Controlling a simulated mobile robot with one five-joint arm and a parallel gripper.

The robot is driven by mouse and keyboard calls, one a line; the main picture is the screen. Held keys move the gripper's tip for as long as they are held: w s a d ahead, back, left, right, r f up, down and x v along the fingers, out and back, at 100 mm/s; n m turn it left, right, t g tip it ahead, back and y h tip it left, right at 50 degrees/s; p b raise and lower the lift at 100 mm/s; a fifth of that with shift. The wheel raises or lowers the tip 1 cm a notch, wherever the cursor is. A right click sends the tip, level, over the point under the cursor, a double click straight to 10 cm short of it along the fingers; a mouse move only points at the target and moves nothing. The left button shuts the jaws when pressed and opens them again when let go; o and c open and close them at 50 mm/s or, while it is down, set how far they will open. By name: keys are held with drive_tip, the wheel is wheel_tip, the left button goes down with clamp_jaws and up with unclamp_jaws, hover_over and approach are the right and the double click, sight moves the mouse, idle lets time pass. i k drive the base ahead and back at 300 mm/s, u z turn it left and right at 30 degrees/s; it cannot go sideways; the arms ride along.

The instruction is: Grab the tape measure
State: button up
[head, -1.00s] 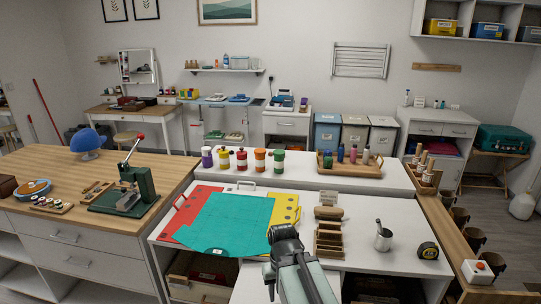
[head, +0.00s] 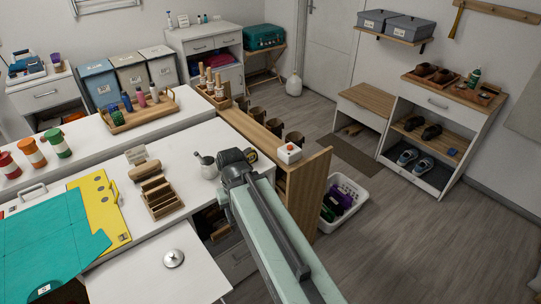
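The black and yellow tape measure (head: 250,155) sits on the white worktop near its right end, close to the wooden ledge. My arm reaches in from the lower right, and my gripper (head: 238,176) is in front of the tape measure in this view, hiding its lower part. I cannot tell whether the gripper touches it or is above or short of it. The fingers are too small and foreshortened to show whether they are open or shut.
A small metal pot (head: 207,166) stands just left of the tape measure, with a wooden slotted holder (head: 161,197) farther left. A white box with a red button (head: 289,152) sits on the wooden ledge (head: 305,172) to the right.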

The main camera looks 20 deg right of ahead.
sight(251, 153)
drive_tip(key=z, duration=1.85)
drive_tip(key=k, duration=0.65)
drive_tip(key=u, duration=2.3)
drive_tip(key=i, duration=0.5)
drive_tip(key=u, duration=0.1)
